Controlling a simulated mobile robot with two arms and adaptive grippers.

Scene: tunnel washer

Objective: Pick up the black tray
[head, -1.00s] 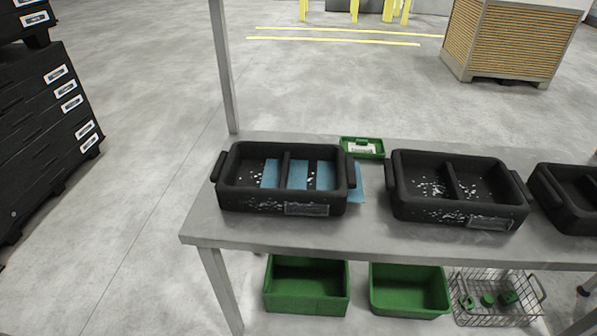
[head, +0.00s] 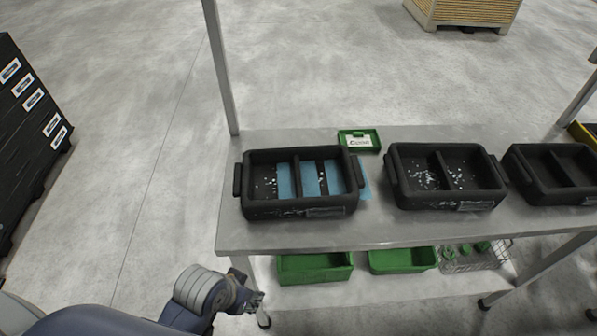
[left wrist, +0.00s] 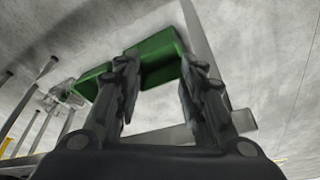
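Three black trays stand in a row on the grey table (head: 400,232). The left tray (head: 298,208) has two compartments with white specks and blue patches showing inside. The middle tray (head: 447,200) has white specks in its compartments. The right tray (head: 560,190) looks empty. My left gripper (head: 257,300) is in front of the table's near left leg, below the tabletop and apart from the trays. In the left wrist view its two fingers (left wrist: 157,80) are spread with nothing between them. My right gripper is not seen.
A small green box with a label (head: 359,141) sits behind the left tray. Green bins (head: 315,275) (head: 402,262) and a wire basket (head: 475,262) are on the lower shelf. Posts (head: 222,80) rise at the table's back corners. A black stack (head: 30,130) stands at left.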

